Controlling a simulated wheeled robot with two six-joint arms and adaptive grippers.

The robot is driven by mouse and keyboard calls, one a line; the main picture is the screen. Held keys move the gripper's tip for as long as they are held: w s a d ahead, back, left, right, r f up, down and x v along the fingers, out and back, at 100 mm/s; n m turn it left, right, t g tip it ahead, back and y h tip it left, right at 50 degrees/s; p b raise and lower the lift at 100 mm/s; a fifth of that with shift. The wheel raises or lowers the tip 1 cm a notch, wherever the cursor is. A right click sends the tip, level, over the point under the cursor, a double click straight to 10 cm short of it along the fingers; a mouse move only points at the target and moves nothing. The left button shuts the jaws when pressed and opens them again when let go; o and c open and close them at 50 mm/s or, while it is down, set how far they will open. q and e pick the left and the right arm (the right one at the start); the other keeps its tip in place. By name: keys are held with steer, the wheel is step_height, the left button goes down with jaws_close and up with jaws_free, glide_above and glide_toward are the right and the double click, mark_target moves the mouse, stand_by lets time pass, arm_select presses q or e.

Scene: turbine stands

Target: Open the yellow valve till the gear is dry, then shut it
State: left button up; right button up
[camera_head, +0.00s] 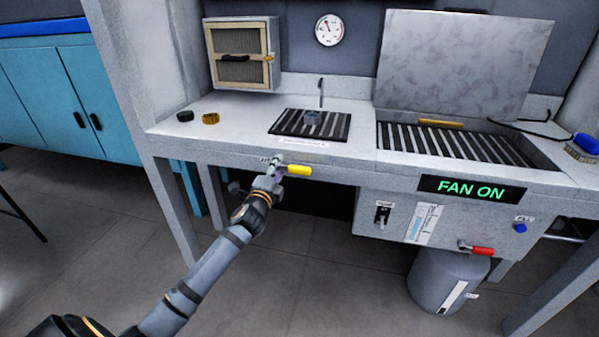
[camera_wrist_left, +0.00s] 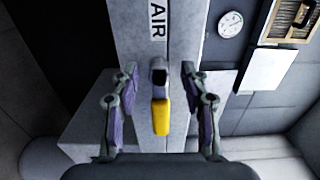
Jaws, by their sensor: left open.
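The yellow valve handle (camera_head: 299,170) sticks out to the right on the bench's front edge, below the small black grate. In the left wrist view the yellow handle (camera_wrist_left: 161,116) lies between the two fingers with space on both sides, under the "AIR" label. My left gripper (camera_head: 272,180) is at the valve and open; its fingers (camera_wrist_left: 160,112) do not touch the handle in the wrist view. A grey gear (camera_head: 312,117) sits on the black grate (camera_head: 340,133); whether it is wet cannot be told. My right gripper is not in view.
A nozzle (camera_head: 321,92) stands behind the grate. Two small rings, one black (camera_head: 185,116) and one brass (camera_head: 210,118), lie at left. A slatted basin (camera_head: 400,139) with a raised lid is at right, above a "FAN ON" sign (camera_head: 471,189) and a red valve handle (camera_head: 483,251).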

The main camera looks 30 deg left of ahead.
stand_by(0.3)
arm_select(q)
steer(key=shift+c, duration=0.2)
jaws_close()
stand_by(0.3)
steer(key=shift+o, duration=0.2)
jaws_free()
